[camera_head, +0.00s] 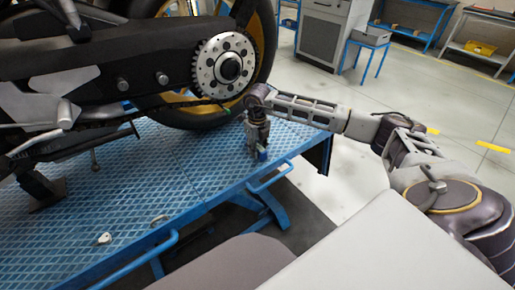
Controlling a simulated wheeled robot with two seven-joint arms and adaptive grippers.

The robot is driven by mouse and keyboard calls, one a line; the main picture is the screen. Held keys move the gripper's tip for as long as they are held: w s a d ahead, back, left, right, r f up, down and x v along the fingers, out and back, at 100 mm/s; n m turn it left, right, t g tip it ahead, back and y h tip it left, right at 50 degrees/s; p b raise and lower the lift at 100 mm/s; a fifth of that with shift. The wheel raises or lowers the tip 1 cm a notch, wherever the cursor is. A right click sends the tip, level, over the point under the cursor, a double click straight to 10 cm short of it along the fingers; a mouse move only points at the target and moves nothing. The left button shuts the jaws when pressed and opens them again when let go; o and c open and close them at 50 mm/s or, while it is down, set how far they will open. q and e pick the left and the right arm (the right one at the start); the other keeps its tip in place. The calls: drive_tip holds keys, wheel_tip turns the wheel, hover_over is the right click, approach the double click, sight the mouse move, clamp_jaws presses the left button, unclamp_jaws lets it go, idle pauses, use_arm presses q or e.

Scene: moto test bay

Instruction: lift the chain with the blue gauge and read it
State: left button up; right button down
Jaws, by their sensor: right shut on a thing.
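The motorcycle's chain (165,107) is a dark line along the lower side of the swingarm, leading to the large silver rear sprocket (223,68). My right gripper (259,150) points down beside the rear wheel, above the right end of the blue lift platform. It is shut on a small blue thing, which looks like the blue gauge (262,154). The gauge shows only in part at the fingertips, and its dial cannot be read. The gripper is apart from the chain, to the right of and below the sprocket. My left gripper is not in view.
The blue lift platform (200,160) has a side rail (270,178) along its front. A small pale part (104,239) and a ring-like part (158,219) lie on it. The rear tyre (195,119) stands close to my right gripper. A grey cabinet (322,35) stands behind.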

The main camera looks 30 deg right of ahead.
drive_tip(key=c, duration=1.1)
unclamp_jaws()
drive_tip(key=shift+o, duration=0.2)
drive_tip(key=shift+f, duration=0.1)
wheel_tip(320, 180, up, 12)
drive_tip(key=shift+s, duration=0.1)
